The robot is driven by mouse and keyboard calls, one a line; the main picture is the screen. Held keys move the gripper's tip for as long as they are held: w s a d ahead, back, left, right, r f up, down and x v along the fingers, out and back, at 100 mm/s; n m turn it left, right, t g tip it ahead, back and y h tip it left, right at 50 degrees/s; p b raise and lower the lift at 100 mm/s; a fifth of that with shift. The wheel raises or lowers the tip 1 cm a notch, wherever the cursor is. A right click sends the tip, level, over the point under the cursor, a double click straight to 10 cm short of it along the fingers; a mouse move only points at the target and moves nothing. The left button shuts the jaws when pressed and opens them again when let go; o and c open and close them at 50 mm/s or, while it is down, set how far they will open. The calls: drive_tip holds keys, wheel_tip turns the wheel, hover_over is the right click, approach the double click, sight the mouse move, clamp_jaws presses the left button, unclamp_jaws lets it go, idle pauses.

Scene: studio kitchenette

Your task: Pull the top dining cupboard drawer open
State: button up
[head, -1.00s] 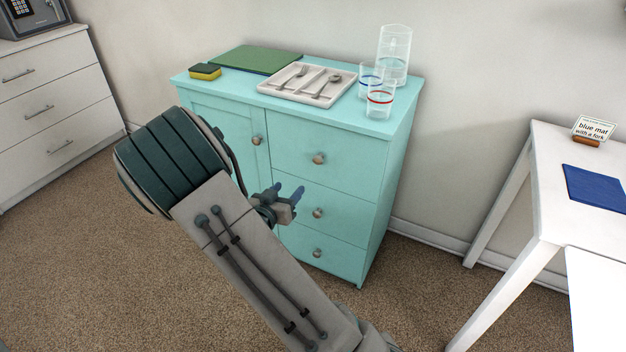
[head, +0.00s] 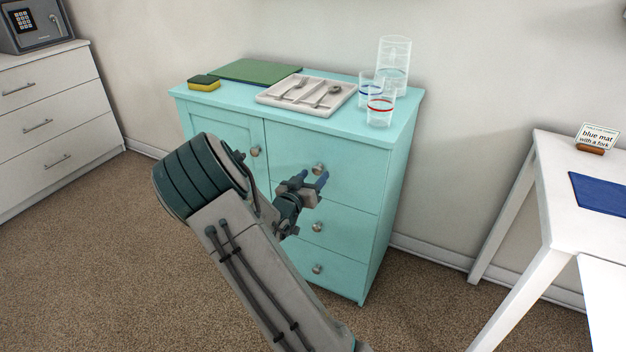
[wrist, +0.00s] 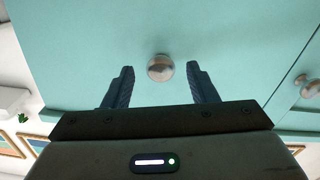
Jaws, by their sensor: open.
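The dining cupboard (head: 376,226) is turquoise, with a door at the left and a column of three drawers at the right. The top drawer (head: 350,157) is shut and has a round metal knob (head: 318,168). My gripper (head: 309,184) is in front of this drawer, just below and beside the knob in the head view. In the wrist view my gripper (wrist: 160,85) is open and empty. A knob (wrist: 160,67) shows there between and beyond the two fingertips, not visibly touched by either finger.
A cutlery tray (head: 268,97), a sponge (head: 203,83), a green mat (head: 255,71) and several clear glass vessels stand on the cupboard top. A white table (head: 548,190) with a blue mat (head: 602,193) is at the right. White drawers (head: 60,120) stand at the left.

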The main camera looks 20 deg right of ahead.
drive_tip(key=shift+w+d, duration=0.3)
drive_tip(key=shift+d, duration=0.1)
